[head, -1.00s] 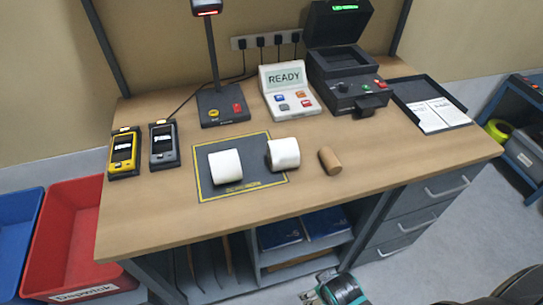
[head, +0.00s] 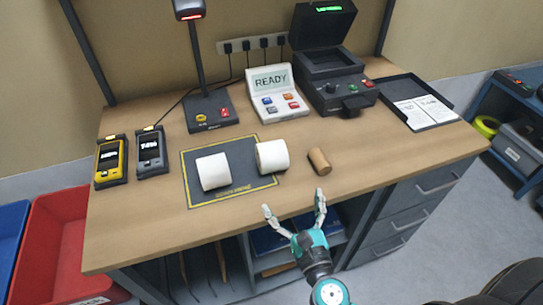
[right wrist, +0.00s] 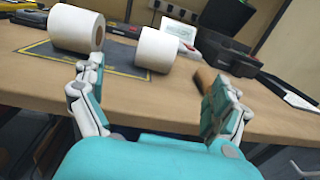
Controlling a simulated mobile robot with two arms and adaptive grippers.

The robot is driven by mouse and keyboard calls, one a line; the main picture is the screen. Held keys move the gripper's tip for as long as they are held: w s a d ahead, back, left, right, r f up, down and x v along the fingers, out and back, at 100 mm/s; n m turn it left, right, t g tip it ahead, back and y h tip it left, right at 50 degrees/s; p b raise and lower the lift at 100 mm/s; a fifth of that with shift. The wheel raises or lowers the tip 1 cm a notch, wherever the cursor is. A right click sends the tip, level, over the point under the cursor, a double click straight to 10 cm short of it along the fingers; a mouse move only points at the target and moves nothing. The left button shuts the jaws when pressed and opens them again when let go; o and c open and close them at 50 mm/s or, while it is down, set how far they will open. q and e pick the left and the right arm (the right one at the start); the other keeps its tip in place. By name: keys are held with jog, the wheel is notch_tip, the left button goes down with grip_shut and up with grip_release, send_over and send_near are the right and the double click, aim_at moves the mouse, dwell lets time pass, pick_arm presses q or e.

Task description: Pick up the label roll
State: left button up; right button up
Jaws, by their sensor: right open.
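Two white label rolls lie on the bench near a dark mat. The left roll (head: 213,171) lies on the mat and the right roll (head: 272,156) lies at the mat's right edge. In the right wrist view the left roll (right wrist: 76,28) and the right roll (right wrist: 157,49) are beyond the fingers. My right gripper (head: 294,210) is open and empty at the bench's front edge, short of the rolls. In the right wrist view its fingers (right wrist: 155,88) are spread, with the right roll seen between them. My left gripper is not in view.
A brown cylinder (head: 319,161) lies right of the rolls, partly behind a finger in the wrist view. The yellow-bordered mat (head: 233,190) has bare room in front. Two handheld scanners (head: 152,151), a READY display (head: 278,94) and a printer (head: 337,84) stand farther back.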

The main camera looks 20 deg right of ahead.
aim_at(275, 159)
jog(key=w+p, duration=0.1)
jog(key=w, duration=0.3)
jog(key=w+p, duration=0.1)
jog(key=w, duration=0.2)
jog(key=w+p, duration=0.1)
jog(key=w, duration=0.3)
jog(key=shift+w+d+r, duration=0.1)
jog(key=shift+w+d, duration=0.15)
jog(key=shift+w, duration=0.1)
jog(key=w, duration=0.1)
jog(key=w+p, duration=0.1)
jog(key=w, duration=0.2)
jog(key=shift+w+a+r, duration=0.15)
jog(key=shift+w+r, duration=0.15)
jog(key=shift+w, duration=0.1)
jog(key=shift+w+f, duration=0.1)
jog(key=shift+w, duration=0.2)
jog(key=shift+s, duration=0.1)
jog(key=shift+c, duration=0.4)
jog(key=shift+c, duration=1.3)
jog(key=c, duration=1.1)
